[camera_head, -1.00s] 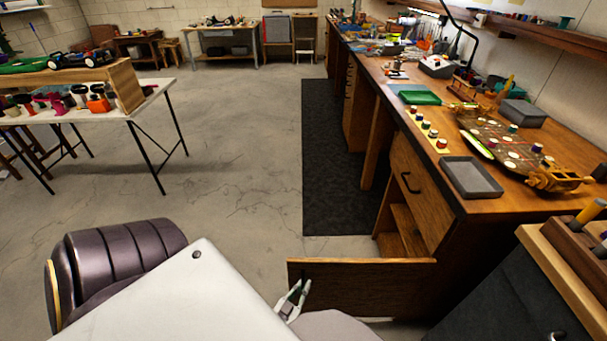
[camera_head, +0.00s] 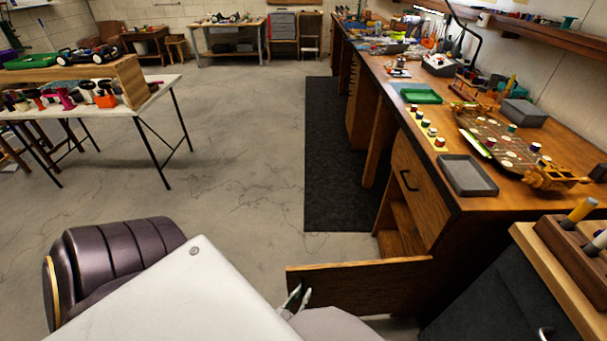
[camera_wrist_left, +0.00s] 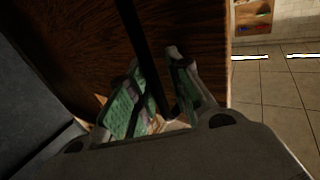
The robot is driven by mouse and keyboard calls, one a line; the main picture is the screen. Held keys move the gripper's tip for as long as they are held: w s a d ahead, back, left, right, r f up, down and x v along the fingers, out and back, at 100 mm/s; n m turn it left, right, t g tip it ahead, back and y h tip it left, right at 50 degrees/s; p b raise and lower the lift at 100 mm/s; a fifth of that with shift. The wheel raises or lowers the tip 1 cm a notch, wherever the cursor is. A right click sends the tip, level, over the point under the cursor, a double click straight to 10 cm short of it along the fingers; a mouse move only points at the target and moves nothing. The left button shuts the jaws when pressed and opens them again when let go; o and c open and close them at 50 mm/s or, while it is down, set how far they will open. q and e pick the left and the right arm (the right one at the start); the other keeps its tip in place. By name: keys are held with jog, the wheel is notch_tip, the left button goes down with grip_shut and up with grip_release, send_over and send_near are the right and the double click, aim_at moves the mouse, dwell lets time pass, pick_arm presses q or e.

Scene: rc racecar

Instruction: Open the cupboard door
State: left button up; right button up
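The cupboard door (camera_head: 360,285) is a brown wooden panel at the bottom of the head view. It stands swung out from the workbench cabinet, and the shelf space (camera_head: 398,232) behind it shows. My left gripper (camera_head: 298,297) is at the door's outer end, on its near face. In the left wrist view, its two green-padded fingers (camera_wrist_left: 158,85) are close together on either side of the door's dark bar handle (camera_wrist_left: 143,50). They look shut on the bar, though contact at the tips is hard to see. My right gripper is out of view.
The workbench (camera_head: 470,205) runs along the right, with a drawer (camera_head: 415,190) above the cupboard opening. A dark cabinet (camera_head: 500,290) stands at the lower right. A black mat (camera_head: 340,150) lies on the floor. The floor left of the mat is clear up to a white table (camera_head: 150,95).

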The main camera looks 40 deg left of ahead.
pick_arm(q)
jog(key=shift+o, duration=0.7)
jog(key=shift+d, duration=0.1)
jog(key=s+d, duration=0.2)
jog(key=s, duration=0.9)
jog(key=shift+s, duration=0.35)
jog(key=shift+d, duration=0.1)
